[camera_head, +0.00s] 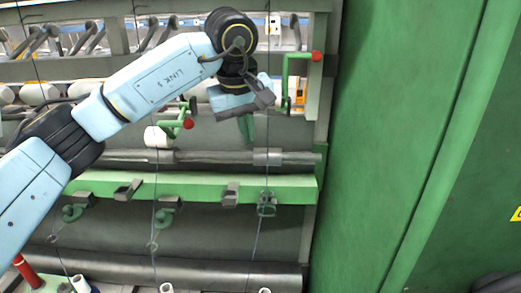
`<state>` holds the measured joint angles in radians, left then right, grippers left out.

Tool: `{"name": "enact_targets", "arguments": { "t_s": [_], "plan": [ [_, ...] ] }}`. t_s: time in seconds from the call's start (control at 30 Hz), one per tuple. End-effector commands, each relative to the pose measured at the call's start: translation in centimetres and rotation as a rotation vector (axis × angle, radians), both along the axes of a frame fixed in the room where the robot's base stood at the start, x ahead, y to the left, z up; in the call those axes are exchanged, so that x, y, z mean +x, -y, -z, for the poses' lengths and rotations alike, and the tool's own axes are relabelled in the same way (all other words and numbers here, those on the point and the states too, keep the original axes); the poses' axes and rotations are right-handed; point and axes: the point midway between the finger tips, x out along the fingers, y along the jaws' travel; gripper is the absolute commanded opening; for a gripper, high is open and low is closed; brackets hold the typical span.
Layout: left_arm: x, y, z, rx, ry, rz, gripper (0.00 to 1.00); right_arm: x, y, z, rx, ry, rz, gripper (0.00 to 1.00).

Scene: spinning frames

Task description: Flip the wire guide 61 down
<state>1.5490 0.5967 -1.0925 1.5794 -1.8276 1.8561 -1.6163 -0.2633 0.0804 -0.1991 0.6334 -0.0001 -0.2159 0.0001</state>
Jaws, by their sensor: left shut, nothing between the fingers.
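My left arm comes in from the left, and my left gripper (248,108) is in front of the upper part of the spinning frame. It is shut and holds nothing that I can see; its fingertips are partly hidden by its own body. A small green part (247,130) shows just below it; I cannot tell whether they touch. Small dark guide brackets sit along the green rail below, one at the middle (231,194) and one at the right end (266,204). No number is readable, so I cannot tell which is wire guide 61. My right gripper is not in view.
Green crank levers with red knobs stick out near my gripper, one at right (316,57) and one at left (188,124). A white roll (158,137) sits beside the left one. Thin yarns hang down. A large green panel (400,130) closes off the right side.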

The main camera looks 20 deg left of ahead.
Motion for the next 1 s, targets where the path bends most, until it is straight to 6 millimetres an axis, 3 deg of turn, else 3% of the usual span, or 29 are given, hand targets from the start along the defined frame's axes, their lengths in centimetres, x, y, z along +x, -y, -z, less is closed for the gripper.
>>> {"name": "enact_targets", "arguments": {
  "t_s": [0.13, 0.27, 0.37, 0.5, 0.7, 1.0],
  "plan": [
    [0.5, 0.0, 2.3, -0.001, -0.006, 0.0, 0.0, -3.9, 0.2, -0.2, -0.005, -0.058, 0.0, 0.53],
    [1.3, 0.1, 5.0, -0.001, -0.008, 0.0, 0.0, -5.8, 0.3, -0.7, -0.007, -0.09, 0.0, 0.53],
    [1.9, 0.2, 7.1, -0.001, -0.007, 0.002, 0.0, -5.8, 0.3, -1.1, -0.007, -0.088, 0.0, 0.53],
    [2.2, 0.6, 9.4, -0.002, -0.005, 0.005, 0.0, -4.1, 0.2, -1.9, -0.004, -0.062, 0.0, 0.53],
    [0.4, 2.1, 10.4, -0.002, -0.004, 0.005, 0.0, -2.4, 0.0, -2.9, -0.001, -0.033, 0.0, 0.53],
    [-0.2, 2.6, 10.8, -0.002, -0.002, 0.002, 0.0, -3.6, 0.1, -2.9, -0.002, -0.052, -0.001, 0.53]
  ]
}}
